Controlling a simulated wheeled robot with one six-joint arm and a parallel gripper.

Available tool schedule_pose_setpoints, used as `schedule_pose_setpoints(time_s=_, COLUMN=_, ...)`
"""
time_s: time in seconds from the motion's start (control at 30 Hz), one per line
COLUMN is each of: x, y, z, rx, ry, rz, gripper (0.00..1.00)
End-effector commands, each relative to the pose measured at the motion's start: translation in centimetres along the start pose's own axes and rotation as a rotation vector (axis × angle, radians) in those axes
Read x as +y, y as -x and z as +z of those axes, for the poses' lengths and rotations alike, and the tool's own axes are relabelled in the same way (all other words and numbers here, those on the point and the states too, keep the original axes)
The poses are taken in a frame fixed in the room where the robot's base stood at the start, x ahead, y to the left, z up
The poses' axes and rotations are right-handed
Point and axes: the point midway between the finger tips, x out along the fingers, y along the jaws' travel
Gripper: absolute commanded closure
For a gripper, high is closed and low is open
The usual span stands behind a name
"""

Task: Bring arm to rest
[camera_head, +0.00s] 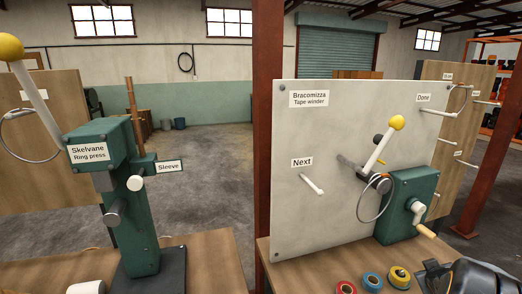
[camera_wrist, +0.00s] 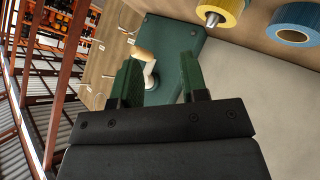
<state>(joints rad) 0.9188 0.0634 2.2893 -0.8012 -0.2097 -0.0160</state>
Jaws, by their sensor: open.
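My gripper (camera_wrist: 160,62) is open and empty in the wrist view, its two green fingers apart. Beyond the fingers is the green tape winder box (camera_wrist: 178,45), with its white crank and wooden knob (camera_wrist: 142,54). In the camera_head view the winder box (camera_head: 408,205) is fixed to a pale panel (camera_head: 330,120). A dark part of my arm (camera_head: 468,276) shows at the bottom right, in front of the winder. How far my fingers are from the crank, and whether they touch anything, I cannot tell.
Red (camera_head: 346,287), blue (camera_head: 372,279) and yellow (camera_head: 399,277) tape rolls lie on the bench (camera_head: 310,272) in front of the panel. A lever with a yellow ball (camera_head: 397,122) and pegs stick out from the panel. A green ring press (camera_head: 135,215) stands left. A red post (camera_head: 267,120) rises between.

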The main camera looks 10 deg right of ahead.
Motion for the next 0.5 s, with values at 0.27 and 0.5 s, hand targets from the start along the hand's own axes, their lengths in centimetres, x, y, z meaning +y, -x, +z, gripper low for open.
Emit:
schedule_pose_setpoints(time_s=0.27, x=-10.2, y=11.0, z=-1.2, rx=-0.466, ry=-0.24, rz=-0.191, gripper=0.6)
schedule_pose_setpoints(time_s=0.5, x=-19.7, y=22.7, z=-4.0, rx=-0.574, ry=-0.21, rz=-0.498, gripper=0.6)
